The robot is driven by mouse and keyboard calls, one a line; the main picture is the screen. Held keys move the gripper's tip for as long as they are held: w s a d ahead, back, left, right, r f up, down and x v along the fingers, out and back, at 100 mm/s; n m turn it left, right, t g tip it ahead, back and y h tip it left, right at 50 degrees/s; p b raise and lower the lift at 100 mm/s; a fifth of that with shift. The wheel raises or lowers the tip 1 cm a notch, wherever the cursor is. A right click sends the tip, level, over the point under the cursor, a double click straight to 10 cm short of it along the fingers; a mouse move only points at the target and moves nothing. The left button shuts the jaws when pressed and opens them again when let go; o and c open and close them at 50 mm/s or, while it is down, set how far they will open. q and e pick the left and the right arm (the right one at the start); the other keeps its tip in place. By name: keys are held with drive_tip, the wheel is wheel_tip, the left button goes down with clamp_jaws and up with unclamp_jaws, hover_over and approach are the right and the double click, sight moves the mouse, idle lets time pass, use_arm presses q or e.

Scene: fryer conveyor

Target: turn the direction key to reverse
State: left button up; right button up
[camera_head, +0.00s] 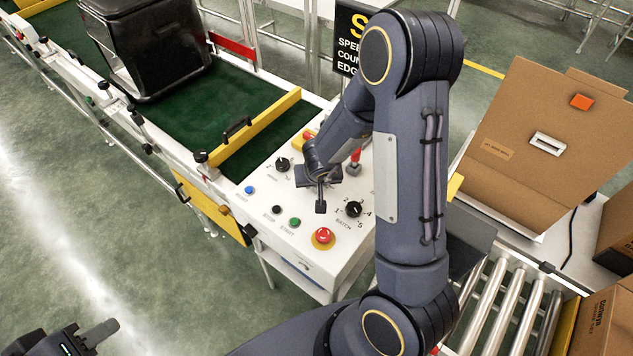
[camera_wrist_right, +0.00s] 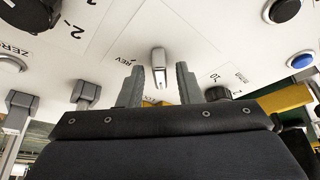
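The direction key (camera_wrist_right: 158,62) is a small silver lever on the white panel, with a REV mark to its left in the right wrist view. My right gripper (camera_wrist_right: 160,78) is open, with one finger on each side of the key and a narrow gap showing on both sides. In the head view my right arm reaches over the white control panel (camera_head: 262,222), and its forearm and wrist hide the key. My left gripper (camera_head: 92,336) is at the bottom left corner, away from the panel and cut off by the frame edge; its opening cannot be judged.
Near the key are a dark round knob (camera_wrist_right: 217,93) and a blue button (camera_wrist_right: 300,61). The panel also has a batch dial (camera_head: 353,209) and a red emergency button (camera_head: 323,236). A black bin (camera_head: 150,50) sits on the green belt (camera_head: 205,115). Rollers (camera_head: 500,300) and cartons are at right.

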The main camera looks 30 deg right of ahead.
clamp_jaws()
